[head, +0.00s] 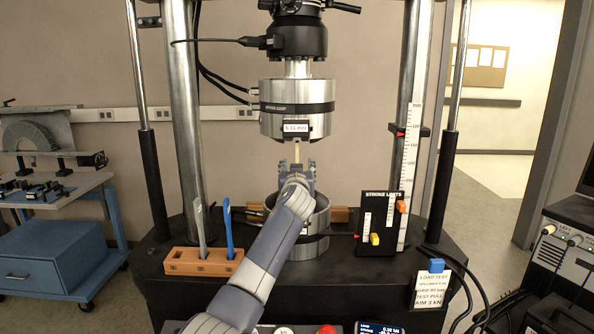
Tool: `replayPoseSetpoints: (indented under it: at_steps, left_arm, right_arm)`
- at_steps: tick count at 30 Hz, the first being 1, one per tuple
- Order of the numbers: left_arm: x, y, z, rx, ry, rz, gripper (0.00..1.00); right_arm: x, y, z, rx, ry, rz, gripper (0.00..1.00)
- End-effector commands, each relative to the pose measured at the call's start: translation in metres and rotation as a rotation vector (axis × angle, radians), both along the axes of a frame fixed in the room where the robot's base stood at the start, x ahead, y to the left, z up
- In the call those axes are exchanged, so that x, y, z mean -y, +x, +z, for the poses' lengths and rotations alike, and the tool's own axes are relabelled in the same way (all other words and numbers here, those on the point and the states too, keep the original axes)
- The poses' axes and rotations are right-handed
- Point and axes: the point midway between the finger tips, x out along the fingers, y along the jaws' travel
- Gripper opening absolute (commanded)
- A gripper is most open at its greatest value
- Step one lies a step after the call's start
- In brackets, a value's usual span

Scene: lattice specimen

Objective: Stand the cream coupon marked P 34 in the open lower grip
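My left gripper (297,170) is at the lower grip (318,216), a silver cylinder on the black machine base, and covers much of it. A narrow cream strip, likely the coupon (297,149), stands upright between the two sides of the gripper and shows just above it. Its P 34 mark cannot be read. The fingertips are hidden, so I cannot tell whether they touch the strip. How far the strip's lower end sits in the lower grip is hidden too. The upper grip (296,95), with a white tag, hangs directly above. My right gripper is not in view.
A wooden holder (202,262) with a grey and a blue tool stands left of the lower grip. A black stroke-limits board (379,240) and a white scale (411,180) stand right. Thick steel columns (185,120) flank the grips. A note card (431,289) hangs at front right.

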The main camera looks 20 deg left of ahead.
Motion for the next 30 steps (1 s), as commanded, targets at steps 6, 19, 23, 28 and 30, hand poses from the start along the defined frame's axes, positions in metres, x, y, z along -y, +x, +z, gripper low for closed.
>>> replayPoseSetpoints:
  at_steps: [6, 19, 23, 28, 30]
  left_arm:
    - [0.004, -0.016, 0.001, -0.001, -0.001, -0.001, 0.50]
    - [0.009, -0.034, 0.000, 0.000, -0.001, 0.000, 0.50]
    - [0.009, -0.034, 0.000, -0.001, -0.001, 0.000, 0.50]
    - [0.010, -0.036, 0.000, 0.000, -0.001, 0.000, 0.50]
    - [0.011, -0.039, 0.000, 0.000, -0.001, 0.000, 0.50]
  right_arm:
    - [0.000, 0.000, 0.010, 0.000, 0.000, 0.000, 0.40]
    - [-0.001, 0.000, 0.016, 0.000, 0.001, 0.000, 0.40]
    - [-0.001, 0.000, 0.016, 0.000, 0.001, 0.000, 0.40]
    - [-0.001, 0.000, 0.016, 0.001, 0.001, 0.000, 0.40]
    - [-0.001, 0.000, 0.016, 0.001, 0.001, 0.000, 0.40]
